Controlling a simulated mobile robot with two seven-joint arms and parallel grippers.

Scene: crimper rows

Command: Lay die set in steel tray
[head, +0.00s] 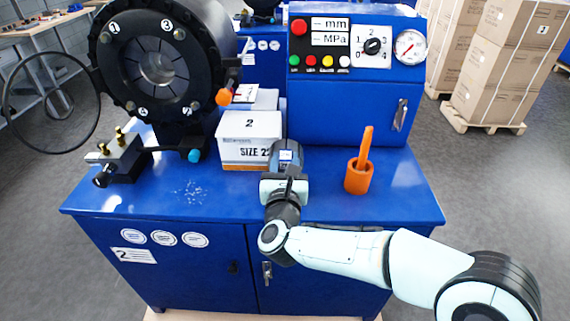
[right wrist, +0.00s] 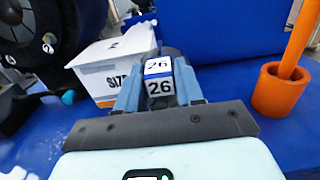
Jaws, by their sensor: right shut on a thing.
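The die set (right wrist: 160,87) bears white and blue labels reading 26. It sits between the two blue-grey fingers of my right gripper (right wrist: 159,95) in the right wrist view. In the head view the right gripper (head: 285,167) is at the middle of the blue bench top, just right of the white SIZE box, and the fingers mostly hide the die set. I cannot tell whether the die set touches the bench. I cannot make out a steel tray in either view. My left gripper is not in view.
A white box (head: 248,146) marked 2 stands left of the gripper. An orange cup (head: 358,178) with an upright orange handle stands to the right. The black crimper head (head: 120,25) and a fitting block (head: 118,160) are at left. The front right bench top is clear.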

